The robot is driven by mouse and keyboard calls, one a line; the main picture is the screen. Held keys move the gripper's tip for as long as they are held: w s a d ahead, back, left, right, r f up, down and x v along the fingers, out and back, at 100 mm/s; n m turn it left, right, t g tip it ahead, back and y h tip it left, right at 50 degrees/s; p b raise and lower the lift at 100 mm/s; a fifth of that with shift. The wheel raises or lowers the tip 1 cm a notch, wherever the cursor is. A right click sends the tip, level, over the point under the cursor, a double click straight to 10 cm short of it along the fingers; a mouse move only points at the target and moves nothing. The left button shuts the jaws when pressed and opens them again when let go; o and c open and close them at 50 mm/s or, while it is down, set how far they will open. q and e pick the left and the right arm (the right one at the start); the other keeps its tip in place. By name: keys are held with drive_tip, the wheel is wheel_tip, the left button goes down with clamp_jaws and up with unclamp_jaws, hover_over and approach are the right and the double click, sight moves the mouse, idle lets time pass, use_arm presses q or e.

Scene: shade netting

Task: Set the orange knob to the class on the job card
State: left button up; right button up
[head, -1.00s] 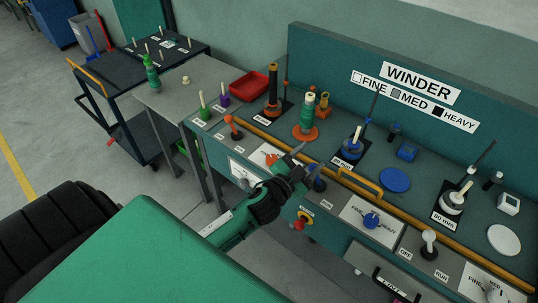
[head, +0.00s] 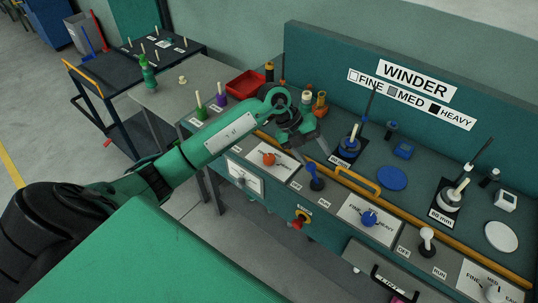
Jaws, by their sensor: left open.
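The orange knob (head: 268,159) sits on a white dial plate (head: 277,168) on the sloping front of the winder bench, with small lettering too blurred to read. My left gripper (head: 314,156) is open and empty. It hangs over the bench just right of the knob, pointing down, apart from it. The knob's pointer direction is too small to tell. I cannot pick out a job card for certain. The WINDER sign (head: 415,80) has a legend (head: 410,98) with a white box for FINE, grey for MED, black for HEAVY. My right gripper is not in view.
A blue knob (head: 369,218) on a FINE-to-HEAVY plate and a blue lever (head: 316,178) are to the right. A yellow rail (head: 395,205) runs along the bench. Spools on posts (head: 352,143) stand behind. An orange-red button (head: 300,219) is on the front face.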

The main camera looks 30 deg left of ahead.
use_arm(q)
drive_tip(key=a+r+n+g+y, duration=0.25)
drive_tip(key=a+y, duration=0.45)
drive_tip(key=a, duration=0.7)
drive_tip(key=p, duration=0.2)
hover_over(269, 157)
drive_tip(key=shift+n+t, duration=0.25)
drive_tip(key=shift+t, duration=0.1)
wheel_tip(269, 157, down, 7)
drive_tip(key=shift+f, duration=0.1)
wheel_tip(269, 157, down, 5)
drive_tip(key=shift+f, duration=0.5)
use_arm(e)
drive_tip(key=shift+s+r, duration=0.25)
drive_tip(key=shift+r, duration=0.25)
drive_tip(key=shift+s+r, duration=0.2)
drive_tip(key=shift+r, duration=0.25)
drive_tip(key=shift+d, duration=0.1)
use_arm(q)
drive_tip(key=c, duration=1)
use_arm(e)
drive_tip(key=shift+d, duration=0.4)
